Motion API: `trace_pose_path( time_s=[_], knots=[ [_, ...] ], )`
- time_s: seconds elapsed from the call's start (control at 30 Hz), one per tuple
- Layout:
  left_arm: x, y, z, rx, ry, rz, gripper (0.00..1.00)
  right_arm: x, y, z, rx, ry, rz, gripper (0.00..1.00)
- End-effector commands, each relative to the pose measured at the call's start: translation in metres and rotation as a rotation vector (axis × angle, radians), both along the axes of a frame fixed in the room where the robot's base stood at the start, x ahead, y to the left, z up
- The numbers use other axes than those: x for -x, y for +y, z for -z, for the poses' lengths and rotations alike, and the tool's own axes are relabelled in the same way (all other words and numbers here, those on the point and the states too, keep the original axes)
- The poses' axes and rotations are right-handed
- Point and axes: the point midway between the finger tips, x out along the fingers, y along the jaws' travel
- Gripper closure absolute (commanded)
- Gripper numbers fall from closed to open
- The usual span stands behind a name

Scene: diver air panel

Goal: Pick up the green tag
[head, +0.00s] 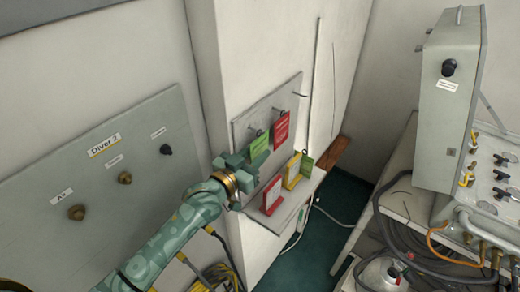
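A green tag (259,145) hangs on the small grey board on the pillar, left of a red tag (281,131). Another green tag (307,165) stands at the right end of the little shelf below, beside a yellow holder (292,171). My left gripper (246,162) is at the left edge of the board, just below and left of the hanging green tag. Its fingers overlap in this view, so I cannot tell their gap or whether they touch the tag. My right gripper is not in view.
A red holder (272,195) stands on the shelf's left end. The board (245,125) has protruding hooks. A "Diver 2" panel (90,180) with knobs is at left. A grey case (448,105) and coiled hoses (425,255) fill the right. Dark green floor shows between.

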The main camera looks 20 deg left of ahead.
Motion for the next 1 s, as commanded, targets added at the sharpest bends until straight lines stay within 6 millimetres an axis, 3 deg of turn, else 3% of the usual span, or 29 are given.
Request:
trace_pose_path(
  time_s=[0.27, 0.37, 0.4, 1.0],
  knots=[
    [-0.0024, -0.0010, 0.0007, 0.000, 0.001, 0.000, 0.71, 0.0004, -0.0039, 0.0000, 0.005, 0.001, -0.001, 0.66],
    [-0.0023, -0.0009, 0.0007, 0.000, 0.001, 0.000, 0.99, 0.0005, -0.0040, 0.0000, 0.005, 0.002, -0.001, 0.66],
    [-0.0023, -0.0009, 0.0006, 0.000, 0.001, 0.000, 1.00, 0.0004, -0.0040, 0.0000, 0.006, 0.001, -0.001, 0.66],
    [-0.0034, -0.0002, -0.0023, -0.001, 0.000, -0.001, 1.00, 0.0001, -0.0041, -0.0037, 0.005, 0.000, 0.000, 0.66]
  ],
)
